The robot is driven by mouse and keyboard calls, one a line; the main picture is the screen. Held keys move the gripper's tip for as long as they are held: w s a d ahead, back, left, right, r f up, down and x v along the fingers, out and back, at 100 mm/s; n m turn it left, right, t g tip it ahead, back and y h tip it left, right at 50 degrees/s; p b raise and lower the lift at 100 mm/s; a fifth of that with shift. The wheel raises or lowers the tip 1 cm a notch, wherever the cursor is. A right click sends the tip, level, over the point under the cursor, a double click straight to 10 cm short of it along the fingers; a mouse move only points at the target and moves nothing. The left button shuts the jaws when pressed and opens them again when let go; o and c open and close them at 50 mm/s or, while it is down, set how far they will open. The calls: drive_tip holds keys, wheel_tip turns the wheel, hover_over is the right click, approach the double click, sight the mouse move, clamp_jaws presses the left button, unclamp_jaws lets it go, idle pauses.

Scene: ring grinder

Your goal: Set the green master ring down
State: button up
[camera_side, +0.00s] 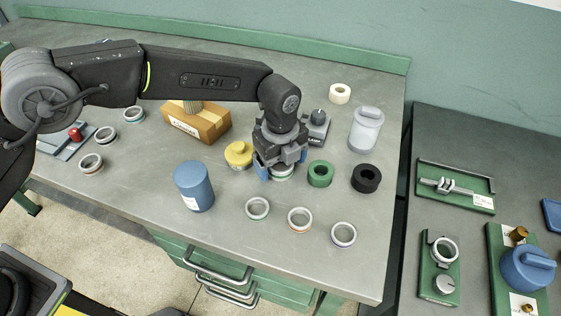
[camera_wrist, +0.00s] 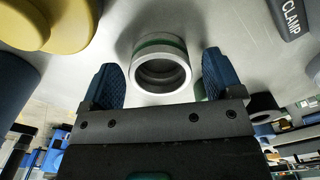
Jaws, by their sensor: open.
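The green master ring, a steel ring with a green band, sits on the grey bench below my gripper in the side view (camera_side: 283,173). In the wrist view the ring (camera_wrist: 158,45) lies between the two blue fingers, with a gap on each side. My gripper (camera_side: 276,172) is open around it, pointing down; its fingers also show in the wrist view (camera_wrist: 161,80). The ring's base is partly hidden by the fingers in the side view.
A solid green ring (camera_side: 320,174) and a black one (camera_side: 366,178) stand to the right. A yellow container (camera_side: 238,154) is close on the left, with a blue canister (camera_side: 194,186) beyond. Several banded rings (camera_side: 257,208) lie in front. A clamp block (camera_side: 317,126) stands behind.

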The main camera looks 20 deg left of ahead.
wheel_tip(320, 180, up, 12)
idle(0.4)
drive_tip(key=s+a+r+n+t, duration=0.1)
drive_tip(key=s+a+r+n, duration=0.3)
drive_tip(key=a+r+n, duration=0.45)
drive_tip(key=s+a+r+n+t, duration=0.2)
drive_tip(key=s+a+r+n, duration=0.25)
drive_tip(key=a, duration=0.65)
drive_tip(key=s+a+f+n+t, duration=0.1)
drive_tip(key=s+a+f+n, duration=0.1)
drive_tip(key=s+a+n, duration=0.3)
drive_tip(key=s+a+f+n+t, duration=0.1)
drive_tip(key=s+a+n, duration=0.4)
drive_tip(key=s, duration=0.6)
drive_tip(key=f+n, duration=0.1)
drive_tip(key=n, duration=0.1)
drive_tip(key=shift+s+a+n+t, duration=0.3)
drive_tip(key=shift+s+n, duration=0.05)
drive_tip(key=shift+n, duration=0.05)
